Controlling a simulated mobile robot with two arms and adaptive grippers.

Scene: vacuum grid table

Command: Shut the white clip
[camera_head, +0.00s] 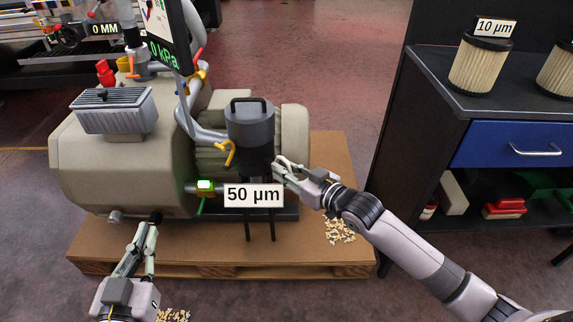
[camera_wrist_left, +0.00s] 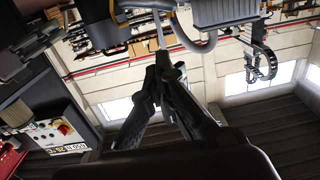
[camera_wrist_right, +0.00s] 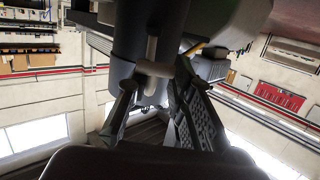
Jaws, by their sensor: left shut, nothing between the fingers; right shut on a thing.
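The white clip (camera_head: 290,162) is on the right side of the dark filter canister (camera_head: 250,128), partly hidden by my right gripper (camera_head: 279,171). My right gripper is shut on it; in the right wrist view the clip (camera_wrist_right: 155,69) shows as a pale T-shaped piece between the fingertips, against the dark canister. I cannot tell if the clip is latched. My left gripper (camera_head: 156,217) is shut and empty, low in front of the beige pump (camera_head: 120,160). In the left wrist view its fingertips (camera_wrist_left: 163,72) meet.
A yellow clip (camera_head: 230,153) is on the canister's left side. A "50 µm" label (camera_head: 253,195) is in front below it, by a green-handled valve (camera_head: 204,187). The pump stands on a wooden pallet (camera_head: 330,258) with scattered chips (camera_head: 340,231). A dark cabinet (camera_head: 425,90) stands right.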

